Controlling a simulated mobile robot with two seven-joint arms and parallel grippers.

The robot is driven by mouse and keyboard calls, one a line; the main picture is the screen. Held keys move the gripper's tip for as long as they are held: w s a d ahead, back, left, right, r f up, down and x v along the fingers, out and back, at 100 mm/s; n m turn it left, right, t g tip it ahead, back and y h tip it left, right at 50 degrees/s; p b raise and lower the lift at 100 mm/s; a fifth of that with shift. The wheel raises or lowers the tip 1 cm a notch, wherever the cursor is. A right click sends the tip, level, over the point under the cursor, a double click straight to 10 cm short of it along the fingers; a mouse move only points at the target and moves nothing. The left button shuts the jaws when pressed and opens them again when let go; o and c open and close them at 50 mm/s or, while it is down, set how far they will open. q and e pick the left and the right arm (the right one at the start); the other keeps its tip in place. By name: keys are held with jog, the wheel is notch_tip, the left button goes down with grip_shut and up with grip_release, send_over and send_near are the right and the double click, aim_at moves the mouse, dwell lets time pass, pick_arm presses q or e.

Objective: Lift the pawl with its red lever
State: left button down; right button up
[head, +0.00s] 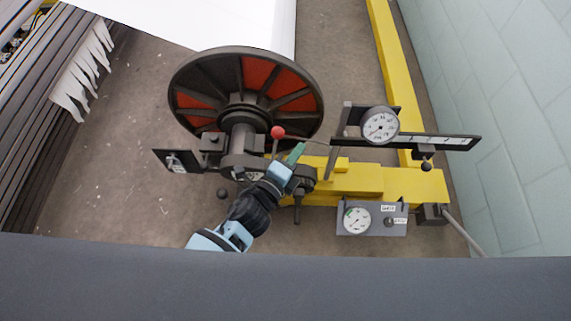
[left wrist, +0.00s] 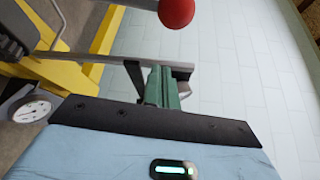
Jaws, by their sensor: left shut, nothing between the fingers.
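The red lever knob (head: 277,132) stands in front of the large dark wheel (head: 246,88) in the head view. The same red knob (left wrist: 176,12) shows at the top of the left wrist view, beyond the fingers. My left gripper (head: 297,151) has green fingertips, shut and empty, just below and right of the knob and apart from it. In the left wrist view my left gripper (left wrist: 161,85) points up toward the knob with its fingers together. The pawl itself I cannot make out; my gripper and arm cover part of the mechanism by the hub. My right gripper is not in view.
A yellow beam (head: 350,180) carries the mechanism. A dial gauge (head: 380,124) on a dark bar (head: 440,142) stands to the right, and a gauge box (head: 371,219) sits below. A pale block wall (head: 500,80) is at the right. White sheet (head: 230,22) hangs behind the wheel.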

pick_arm(q)
jog(key=a, duration=0.1)
jog(key=w+a, duration=0.1)
jog(key=w+a+p, duration=0.1)
jog(key=shift+w+r, duration=0.25)
dwell(0.4)
jog(key=a+f+n+t+h+b, duration=0.1)
jog(key=a+n+t+b, duration=0.2)
jog(key=a, duration=1.1)
jog(key=shift+a+f+n+b, duration=0.2)
jog(key=shift+n+b, duration=1.5)
jog(key=shift+b, duration=0.2)
